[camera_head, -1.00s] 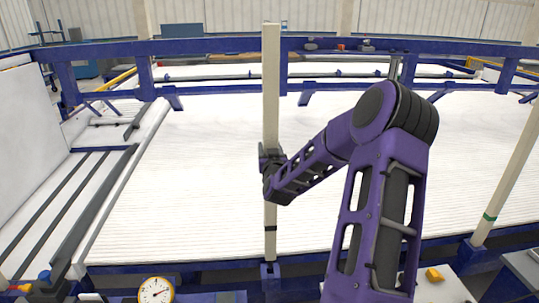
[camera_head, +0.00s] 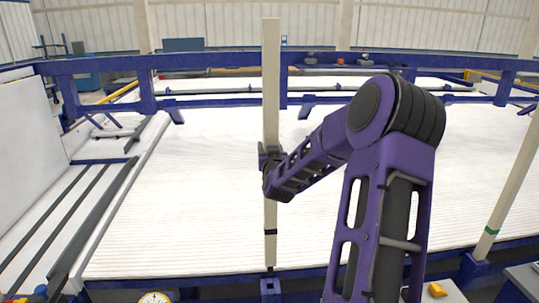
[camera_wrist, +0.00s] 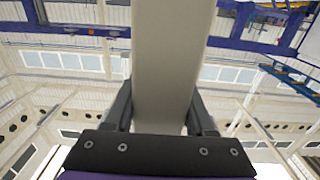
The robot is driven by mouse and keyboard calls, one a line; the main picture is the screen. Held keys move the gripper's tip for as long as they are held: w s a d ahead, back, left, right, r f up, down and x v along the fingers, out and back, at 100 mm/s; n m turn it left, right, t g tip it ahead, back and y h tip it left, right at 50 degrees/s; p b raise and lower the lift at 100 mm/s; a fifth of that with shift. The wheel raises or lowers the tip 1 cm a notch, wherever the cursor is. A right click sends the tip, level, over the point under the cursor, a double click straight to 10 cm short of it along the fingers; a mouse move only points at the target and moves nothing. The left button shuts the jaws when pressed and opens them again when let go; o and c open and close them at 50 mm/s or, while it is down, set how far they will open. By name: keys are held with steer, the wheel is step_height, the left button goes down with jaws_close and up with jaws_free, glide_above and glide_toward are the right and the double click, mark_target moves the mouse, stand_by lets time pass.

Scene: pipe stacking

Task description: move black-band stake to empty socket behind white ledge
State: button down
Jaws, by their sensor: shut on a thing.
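The black-band stake (camera_head: 271,100) is a tall, pale, square post, upright in the head view, with its black band (camera_head: 270,232) near the bottom. My gripper (camera_head: 270,160) is shut on it around mid-height. In the wrist view the stake (camera_wrist: 168,60) runs up between both fingers (camera_wrist: 160,115). Its lower end shows just above a blue socket (camera_head: 270,286) on the front rail and looks clear of it. I cannot tell for certain which white surface is the ledge, and no empty socket behind one is clearly visible.
A green-band stake (camera_head: 511,185) stands at the right in a blue base (camera_head: 478,268). A wide white ribbed surface (camera_head: 190,210) fills the middle. Blue rails (camera_head: 210,62) cross behind it. Dark bars (camera_head: 90,220) lie at the left. A gauge (camera_head: 155,298) sits at the front.

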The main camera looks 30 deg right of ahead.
mark_target(269, 123)
steer(key=shift+r, duration=3.85)
